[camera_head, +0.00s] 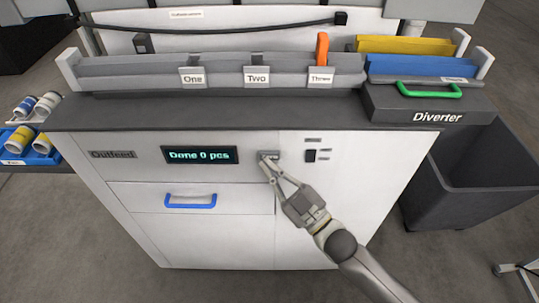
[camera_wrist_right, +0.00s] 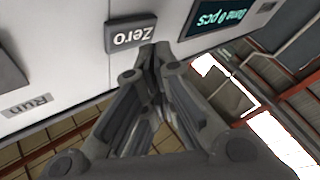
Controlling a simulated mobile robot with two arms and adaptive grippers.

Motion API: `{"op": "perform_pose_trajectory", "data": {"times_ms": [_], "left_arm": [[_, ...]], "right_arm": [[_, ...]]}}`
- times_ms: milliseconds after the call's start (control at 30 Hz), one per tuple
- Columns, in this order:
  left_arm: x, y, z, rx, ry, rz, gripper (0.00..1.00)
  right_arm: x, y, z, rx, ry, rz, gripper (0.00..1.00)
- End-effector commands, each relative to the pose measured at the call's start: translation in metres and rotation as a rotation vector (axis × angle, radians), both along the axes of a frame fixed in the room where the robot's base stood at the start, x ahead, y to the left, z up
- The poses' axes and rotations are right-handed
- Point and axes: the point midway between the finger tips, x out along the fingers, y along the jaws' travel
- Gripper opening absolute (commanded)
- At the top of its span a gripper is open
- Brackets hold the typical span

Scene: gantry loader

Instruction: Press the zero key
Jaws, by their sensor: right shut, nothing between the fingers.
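The zero key (camera_head: 269,154) is a small grey key on the front of the white outfeed cabinet, right of the display. In the right wrist view the key (camera_wrist_right: 128,33) reads "Zero", upside down. My right gripper (camera_head: 267,164) is shut and empty, its fingertips at the lower edge of the key. In the wrist view the fingertips (camera_wrist_right: 156,52) overlap the key's edge; I cannot tell whether they touch it. The display (camera_head: 199,155) reads "Done 0 pcs". My left gripper is not in view.
A dark switch (camera_head: 311,156) sits right of the key; the wrist view shows a "Run" label (camera_wrist_right: 29,105). A drawer with a blue handle (camera_head: 190,201) is below. Above are lanes One, Two, Three, an orange flag (camera_head: 322,49) and the Diverter (camera_head: 437,117). A dark bin (camera_head: 480,185) stands right.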

Motion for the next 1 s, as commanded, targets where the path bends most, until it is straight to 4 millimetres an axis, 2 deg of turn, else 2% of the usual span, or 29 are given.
{"op": "perform_pose_trajectory", "data": {"times_ms": [300, 500, 1000], "left_arm": [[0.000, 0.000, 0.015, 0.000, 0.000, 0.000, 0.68], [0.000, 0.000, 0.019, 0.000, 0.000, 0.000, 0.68], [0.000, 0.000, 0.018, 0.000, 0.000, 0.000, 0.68]], "right_arm": [[-0.032, 0.000, 0.001, 0.000, 0.003, 0.001, 0.00], [-0.046, 0.000, 0.001, -0.001, 0.001, 0.000, 0.00], [-0.047, 0.000, 0.000, -0.001, -0.001, 0.000, 0.00]]}}
